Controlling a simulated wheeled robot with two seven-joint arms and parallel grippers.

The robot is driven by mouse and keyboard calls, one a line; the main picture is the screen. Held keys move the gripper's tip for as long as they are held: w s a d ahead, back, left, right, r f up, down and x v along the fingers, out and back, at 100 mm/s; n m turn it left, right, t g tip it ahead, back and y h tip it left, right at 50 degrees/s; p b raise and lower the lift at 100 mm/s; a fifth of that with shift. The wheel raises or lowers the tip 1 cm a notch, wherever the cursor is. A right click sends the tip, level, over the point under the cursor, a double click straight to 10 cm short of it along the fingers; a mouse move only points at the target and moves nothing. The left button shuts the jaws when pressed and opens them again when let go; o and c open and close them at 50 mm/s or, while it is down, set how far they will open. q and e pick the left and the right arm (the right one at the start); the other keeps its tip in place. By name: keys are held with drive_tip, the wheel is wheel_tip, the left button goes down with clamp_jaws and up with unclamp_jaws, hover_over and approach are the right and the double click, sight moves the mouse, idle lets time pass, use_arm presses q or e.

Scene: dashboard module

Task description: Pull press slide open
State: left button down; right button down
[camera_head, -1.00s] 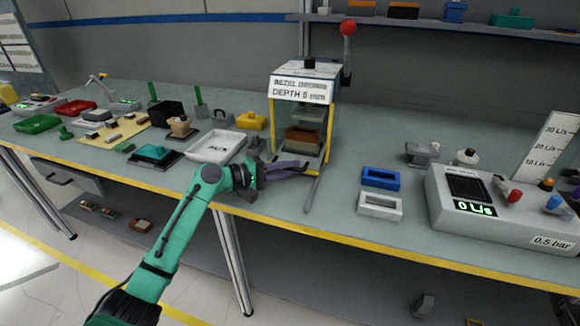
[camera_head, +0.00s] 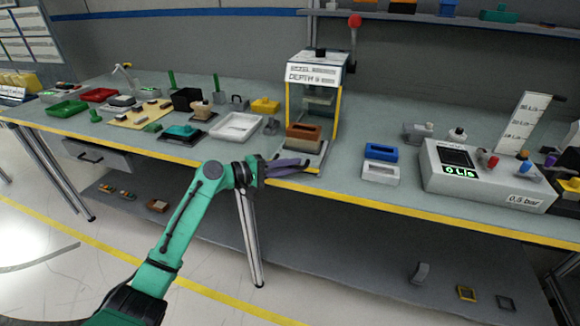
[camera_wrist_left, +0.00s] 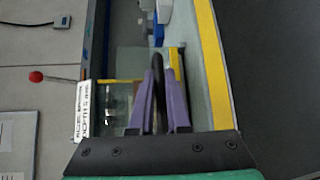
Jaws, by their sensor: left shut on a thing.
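The press (camera_head: 286,102) stands on the bench, with yellow posts and a white sign reading "DEPTH". Its slide (camera_head: 312,158) sticks out at the front and carries a brown block (camera_head: 303,136), which sits forward of the posts. My left gripper (camera_head: 300,168) is at the front of the slide, by the bench's yellow edge. In the left wrist view its purple fingers (camera_wrist_left: 161,105) are closed around a dark bar, which looks like the slide handle (camera_wrist_left: 158,72). The fingers hide part of the handle. My right gripper is not in view.
A blue frame (camera_head: 381,152) and a white frame (camera_head: 380,174) lie right of the press. A grey gauge box (camera_head: 480,185) stands farther right. A white tray (camera_head: 236,127) and several small parts stand left.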

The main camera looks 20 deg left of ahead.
use_arm(q)
drive_tip(key=c, duration=0.9)
unclamp_jaws()
drive_tip(key=b+v, duration=0.2)
drive_tip(key=v, duration=1.2)
drive_tip(key=shift+s+a, duration=0.1)
drive_tip(key=shift+a, duration=0.15)
